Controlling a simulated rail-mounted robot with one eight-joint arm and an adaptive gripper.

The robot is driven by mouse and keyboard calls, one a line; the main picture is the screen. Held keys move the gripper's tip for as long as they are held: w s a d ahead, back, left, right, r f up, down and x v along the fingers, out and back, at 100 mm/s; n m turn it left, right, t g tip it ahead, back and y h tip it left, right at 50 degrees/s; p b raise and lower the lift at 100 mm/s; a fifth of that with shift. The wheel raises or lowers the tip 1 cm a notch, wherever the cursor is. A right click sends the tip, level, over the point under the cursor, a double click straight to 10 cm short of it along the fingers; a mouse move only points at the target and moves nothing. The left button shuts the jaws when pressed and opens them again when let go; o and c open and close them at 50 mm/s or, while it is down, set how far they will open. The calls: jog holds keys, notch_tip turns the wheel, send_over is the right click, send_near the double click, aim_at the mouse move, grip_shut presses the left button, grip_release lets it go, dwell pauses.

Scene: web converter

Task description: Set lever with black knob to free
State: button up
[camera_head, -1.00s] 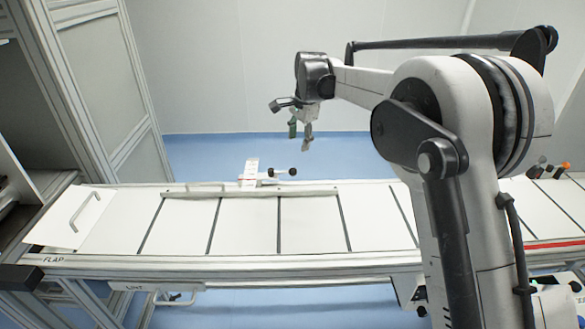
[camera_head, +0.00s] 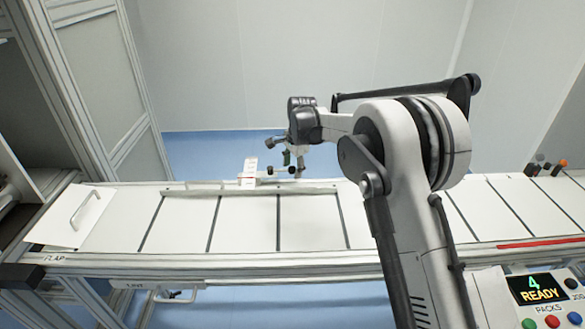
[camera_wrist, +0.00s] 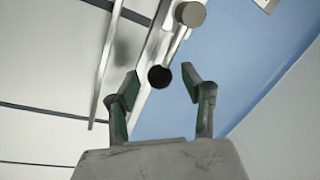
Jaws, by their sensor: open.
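The black knob (camera_head: 292,170) is on the end of a short lever beside a white label plate (camera_head: 250,170) at the far edge of the conveyor table. In the wrist view the black knob (camera_wrist: 160,77) lies between my fingertips, and its grey lever rod (camera_wrist: 176,45) runs up to a round pivot (camera_wrist: 190,14). My gripper (camera_head: 294,166) is right at the knob in the head view. In the wrist view my gripper (camera_wrist: 160,84) is open, with green-padded fingers either side of the knob. Gaps show on both sides. The label's words are too small to read.
A rail (camera_head: 210,190) runs along the table's far side. A flap with a handle (camera_head: 85,217) is at the left. At the right are several small knobbed levers (camera_head: 545,167) and a panel whose display (camera_head: 537,288) reads "4 READY". Blue floor lies behind the table.

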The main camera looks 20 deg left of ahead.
jog(key=shift+f, duration=0.25)
grip_shut()
